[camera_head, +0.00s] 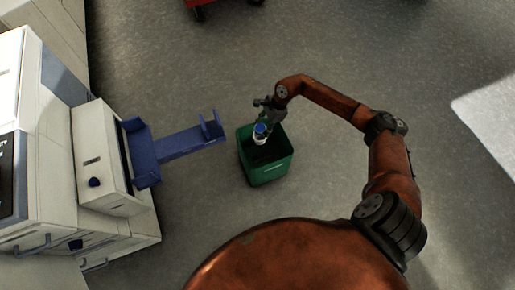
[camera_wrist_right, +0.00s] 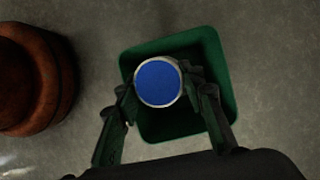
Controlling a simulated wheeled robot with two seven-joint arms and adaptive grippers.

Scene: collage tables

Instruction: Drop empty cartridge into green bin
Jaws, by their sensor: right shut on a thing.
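The cartridge (camera_head: 260,133) is a small white cylinder with a blue end. My right gripper (camera_head: 264,116) is shut on it and holds it above the opening of the green bin (camera_head: 266,174), which stands on the floor. In the right wrist view the cartridge (camera_wrist_right: 158,83) shows its round blue end with a pale rim, between the two fingers of my right gripper (camera_wrist_right: 162,92). The green bin (camera_wrist_right: 222,62) lies behind and below it there. Whether the cartridge is empty cannot be seen. My left gripper is not in view.
A white machine (camera_head: 108,160) with a blue bracket-like tray (camera_head: 178,144) stands at the left, and the tray's arm reaches close to the bin. A red object (camera_head: 196,4) is at the top edge. The grey floor around the bin's right side is clear.

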